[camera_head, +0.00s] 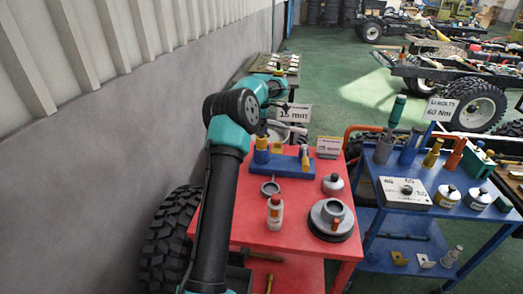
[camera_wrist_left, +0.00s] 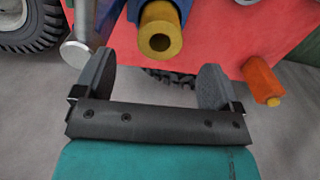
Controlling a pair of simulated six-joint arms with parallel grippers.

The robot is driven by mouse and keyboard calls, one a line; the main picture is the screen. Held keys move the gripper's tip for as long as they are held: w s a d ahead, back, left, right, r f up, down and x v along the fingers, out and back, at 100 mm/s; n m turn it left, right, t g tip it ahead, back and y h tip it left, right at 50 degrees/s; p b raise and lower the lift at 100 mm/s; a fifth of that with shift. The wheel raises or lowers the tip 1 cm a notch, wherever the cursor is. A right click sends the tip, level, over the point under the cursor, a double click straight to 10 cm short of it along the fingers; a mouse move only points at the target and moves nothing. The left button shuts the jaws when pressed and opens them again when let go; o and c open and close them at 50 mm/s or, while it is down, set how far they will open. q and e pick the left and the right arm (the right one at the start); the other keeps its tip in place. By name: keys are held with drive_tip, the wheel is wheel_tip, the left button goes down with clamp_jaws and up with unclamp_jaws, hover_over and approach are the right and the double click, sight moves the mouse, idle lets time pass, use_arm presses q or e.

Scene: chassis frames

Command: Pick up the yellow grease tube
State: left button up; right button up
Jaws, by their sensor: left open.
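The yellow grease tube (camera_wrist_left: 161,38) shows in the left wrist view as a thick yellow cylinder with a round hole in its near end, against a blue holder (camera_wrist_left: 188,8). A yellow cylinder that looks like it stands at the blue block (camera_head: 291,166) in the head view (camera_head: 261,143). My left gripper (camera_wrist_left: 153,68) is open and empty, its two dark fingers wide apart. The tube's end lies just beyond the gap between them, apart from both. In the head view my left arm reaches over the red cart's left side, and its fingers are hard to make out. My right gripper is not in view.
A silver cylinder (camera_wrist_left: 84,36) is close to one finger, and an orange piece (camera_wrist_left: 262,78) is beyond the other. The red cart (camera_head: 303,241) also holds a white bottle (camera_head: 275,213) and a round grey part (camera_head: 331,219). A blue cart (camera_head: 400,225) stands right; a wall is left.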

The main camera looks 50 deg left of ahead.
sight(261, 142)
use_arm(q)
drive_tip(key=shift+f, duration=1.5)
drive_tip(key=shift+f, duration=2.9)
drive_tip(key=shift+c, duration=0.5)
drive_tip(key=c, duration=1)
drive_tip(key=shift+r, duration=0.1)
drive_tip(key=shift+c, duration=0.2)
wheel_tip(261, 142, up, 10)
drive_tip(key=shift+f, duration=0.1)
